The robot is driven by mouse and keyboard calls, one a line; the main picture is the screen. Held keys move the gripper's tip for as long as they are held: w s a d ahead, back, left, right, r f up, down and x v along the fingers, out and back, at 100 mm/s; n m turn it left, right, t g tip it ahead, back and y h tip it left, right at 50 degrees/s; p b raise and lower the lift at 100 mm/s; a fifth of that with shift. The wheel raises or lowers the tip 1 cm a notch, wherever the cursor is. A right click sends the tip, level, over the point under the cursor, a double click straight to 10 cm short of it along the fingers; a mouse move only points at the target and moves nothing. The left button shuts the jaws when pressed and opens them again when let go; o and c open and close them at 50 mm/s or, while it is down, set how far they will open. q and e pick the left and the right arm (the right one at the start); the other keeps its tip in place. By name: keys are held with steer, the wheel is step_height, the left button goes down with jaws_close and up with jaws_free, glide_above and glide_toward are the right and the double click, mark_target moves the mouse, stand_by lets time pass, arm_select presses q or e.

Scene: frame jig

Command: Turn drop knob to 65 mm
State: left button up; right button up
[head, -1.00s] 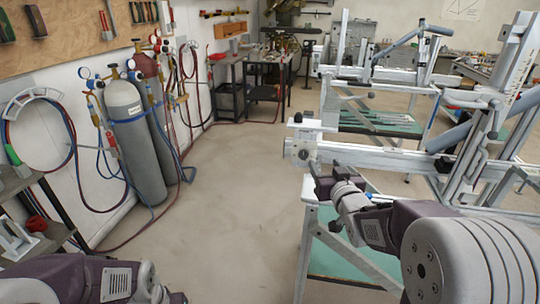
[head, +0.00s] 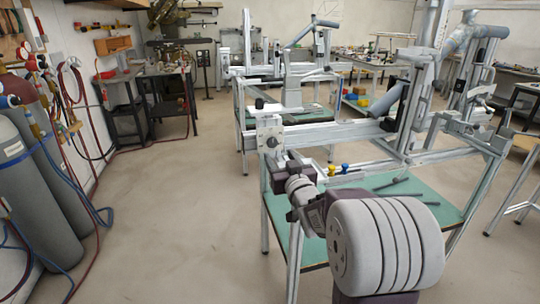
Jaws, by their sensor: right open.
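The frame jig (head: 340,132) is a pale metal beam fixture on a stand, right of centre. At its left end is a light end block with a small round knob (head: 271,142), probably the drop knob; its scale is too small to read. My right gripper (head: 279,161) is open, just below and in front of this end block. Its dark fingers are close to the knob, and I cannot tell whether they touch it. My right arm comes up from the bottom right. My left gripper is out of view.
A green shelf (head: 425,195) under the beam holds dark rods. Small yellow and blue items sit under the beam near my wrist. A second similar jig (head: 290,92) stands behind. Gas cylinders (head: 35,190) stand at the left wall. The floor between is clear.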

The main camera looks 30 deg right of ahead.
mark_target(273, 144)
steer(key=x, duration=0.9)
steer(key=shift+d+f, duration=0.3)
steer(key=shift+s, duration=0.1)
jaws_close()
